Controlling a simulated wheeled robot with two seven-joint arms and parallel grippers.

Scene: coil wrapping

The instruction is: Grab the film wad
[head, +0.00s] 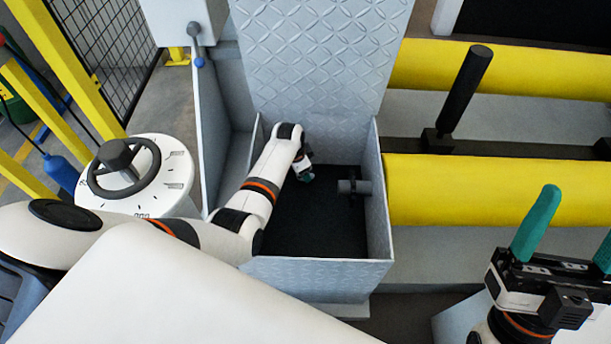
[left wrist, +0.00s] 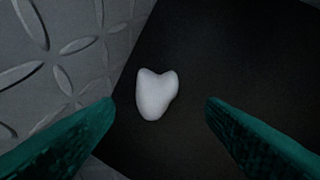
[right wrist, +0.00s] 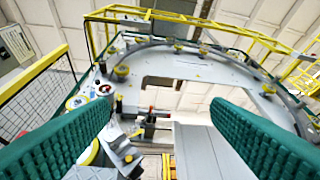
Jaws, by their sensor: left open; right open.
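The film wad (left wrist: 156,94) is a small white lump on the dark floor of a metal bin, seen in the left wrist view. It lies close to the bin's tread-plate wall. My left gripper (left wrist: 160,108) is open, with its green fingers on either side of the wad in the picture; no finger touches it. In the head view my left gripper (head: 306,176) reaches down into the bin, and the wad is hidden there. My right gripper (head: 568,240) is open and empty at the lower right, and its green fingers also show in the right wrist view (right wrist: 160,115).
The grey tread-plate bin (head: 320,272) has walls around a black floor and a tall back panel. A dark grey cylinder fitting (head: 354,187) sits at its right wall. A white pedestal with a handwheel (head: 122,168) stands left. Yellow rollers (head: 480,190) lie to the right.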

